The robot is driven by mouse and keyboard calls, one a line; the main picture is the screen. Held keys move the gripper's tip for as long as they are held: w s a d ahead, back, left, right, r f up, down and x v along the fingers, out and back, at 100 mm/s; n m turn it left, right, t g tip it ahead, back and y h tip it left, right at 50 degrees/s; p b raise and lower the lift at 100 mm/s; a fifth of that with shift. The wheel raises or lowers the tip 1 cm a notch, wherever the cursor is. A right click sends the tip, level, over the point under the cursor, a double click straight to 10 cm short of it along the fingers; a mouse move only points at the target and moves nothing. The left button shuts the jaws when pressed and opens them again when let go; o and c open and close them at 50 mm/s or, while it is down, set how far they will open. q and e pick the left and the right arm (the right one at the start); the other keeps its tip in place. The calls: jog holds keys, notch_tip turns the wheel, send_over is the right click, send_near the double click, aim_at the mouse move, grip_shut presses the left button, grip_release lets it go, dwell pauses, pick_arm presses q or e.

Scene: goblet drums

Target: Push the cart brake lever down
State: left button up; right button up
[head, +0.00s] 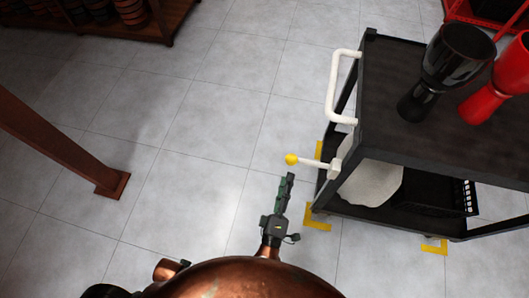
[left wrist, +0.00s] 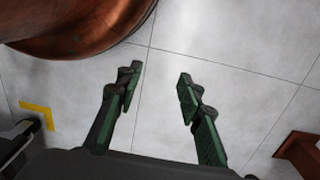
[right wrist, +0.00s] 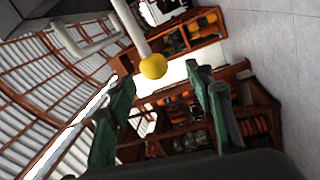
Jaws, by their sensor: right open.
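The cart brake lever is a thin white rod with a yellow ball knob (head: 291,159), sticking out left from a white bracket on the near-left side of the black cart (head: 385,140). The lever looks roughly level. My right gripper (head: 286,183) is just below the knob in the head view, apart from it as far as I can see. In the right wrist view, the knob (right wrist: 153,66) shows ahead of the open, empty fingers (right wrist: 159,82), near the gap between them. My left gripper (left wrist: 160,80) is open and empty above the floor; I cannot make it out in the head view.
A white push handle (head: 334,88) juts from the cart above the lever. Black (head: 455,62) and red (head: 498,85) goblet drums stand on the cart top. Yellow floor marks (head: 316,221) lie by the cart. A brown post (head: 65,145) stands left. The tiled floor between is clear.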

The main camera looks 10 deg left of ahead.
aim_at(291, 159)
jog(key=shift+w+a+r, duration=0.2)
jog(key=shift+w+r, duration=0.3)
jog(key=shift+r, duration=0.15)
pick_arm(q)
jog(key=r, duration=0.1)
jog(key=r+b, duration=0.1)
jog(key=r, duration=0.3)
jog(key=shift+d+r, duration=0.25)
pick_arm(e)
jog(key=w, duration=0.4)
jog(key=w+r, duration=0.1)
jog(key=w, duration=0.1)
jog(key=shift+w+d, duration=0.15)
jog(key=shift+w, duration=0.1)
jog(key=shift+c, duration=0.4)
grip_shut()
